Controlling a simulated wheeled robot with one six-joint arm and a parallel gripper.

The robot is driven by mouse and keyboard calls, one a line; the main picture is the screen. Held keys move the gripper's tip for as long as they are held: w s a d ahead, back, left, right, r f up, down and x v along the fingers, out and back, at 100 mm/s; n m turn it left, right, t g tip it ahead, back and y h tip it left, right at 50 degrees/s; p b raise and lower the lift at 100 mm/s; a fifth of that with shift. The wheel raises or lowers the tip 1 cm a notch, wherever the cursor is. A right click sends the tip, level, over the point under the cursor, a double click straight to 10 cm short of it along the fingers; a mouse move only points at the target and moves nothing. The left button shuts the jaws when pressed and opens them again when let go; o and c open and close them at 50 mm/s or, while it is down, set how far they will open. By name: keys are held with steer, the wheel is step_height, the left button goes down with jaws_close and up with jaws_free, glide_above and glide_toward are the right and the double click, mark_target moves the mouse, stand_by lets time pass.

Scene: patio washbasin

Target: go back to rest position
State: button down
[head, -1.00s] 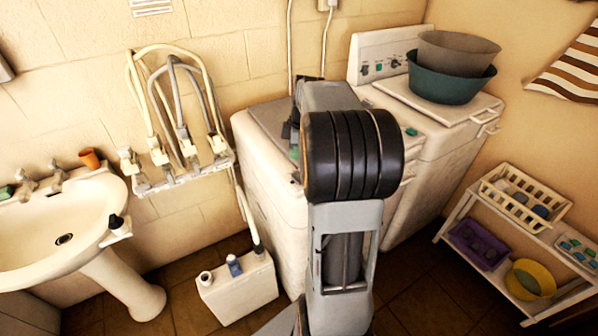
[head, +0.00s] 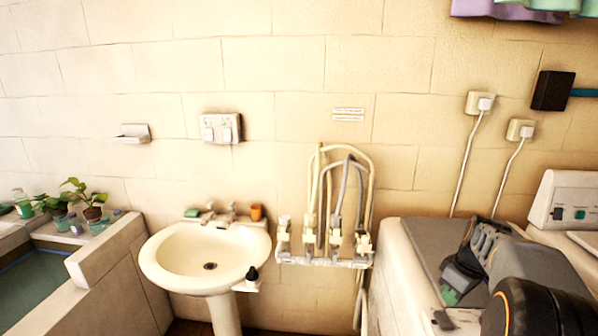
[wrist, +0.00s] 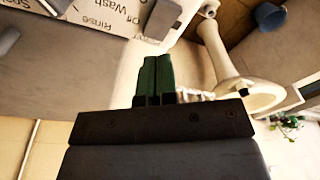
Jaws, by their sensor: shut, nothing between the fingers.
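My gripper (wrist: 154,78) shows in the wrist view with its two green fingers side by side, shut and empty. In the head view my gripper (head: 449,295) is at the lower right, over the top of the white washing machine (head: 390,262). My folded dark arm behind it fills the lower right corner. I cannot tell whether the gripper touches the machine.
A white washbasin (head: 165,262) stands left of the machine, with an orange cup (head: 256,212) on its rim. A hose rack (head: 325,259) hangs on the wall between them. Potted plants (head: 92,212) stand at the far left. A control panel (wrist: 105,14) shows in the wrist view.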

steer(key=s+a+m, duration=0.2)
steer(key=a+m, duration=0.1)
steer(key=s+a+m, duration=0.1)
steer(key=m, duration=0.1)
steer(key=shift+a+f+h, duration=0.25)
steer(key=shift+a+h, duration=0.05)
steer(key=shift+a, duration=0.1)
steer(key=s+a+r+t, duration=0.1)
steer(key=s+a, duration=0.3)
steer(key=a, duration=0.4)
steer(key=s+a+r+t, duration=0.1)
steer(key=s+a, duration=0.3)
steer(key=a, duration=0.4)
steer(key=shift+s+r+t, duration=0.3)
steer(key=shift+s+t, duration=0.05)
steer(key=shift+t, duration=0.35)
steer(key=c, duration=1.8)
jaws_free()
